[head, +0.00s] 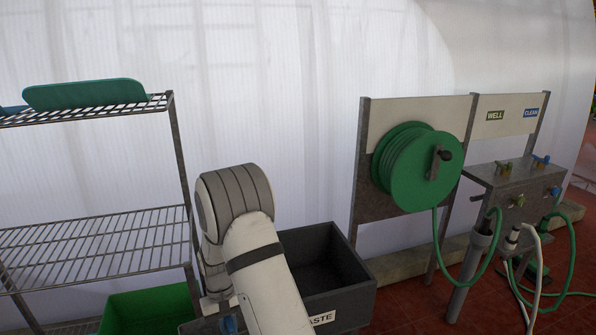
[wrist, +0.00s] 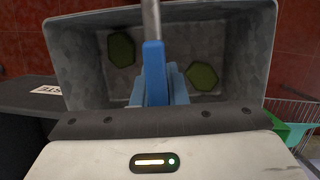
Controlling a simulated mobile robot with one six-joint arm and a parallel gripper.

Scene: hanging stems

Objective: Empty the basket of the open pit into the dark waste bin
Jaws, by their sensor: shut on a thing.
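My gripper (wrist: 158,88), with blue fingers, is shut on the blue-gripped metal handle (wrist: 152,22) of a grey basket (wrist: 78,62). The basket fills the middle of the wrist view, and I see down into it. Two green leaf-like pieces lie on its floor, one at the left (wrist: 121,49) and one at the right (wrist: 202,76). The dark waste bin (head: 350,303) stands right of my arm in the head view, its label partly hidden. It also shows at the left edge of the wrist view (wrist: 25,122), beside the basket. My arm hides the basket in the head view.
A wire shelf rack (head: 95,245) stands at the left with a green tray (head: 85,94) on top. A green crate (head: 150,312) sits below it. A green hose reel (head: 415,165) and a tap stand (head: 510,175) with hoses are at the right.

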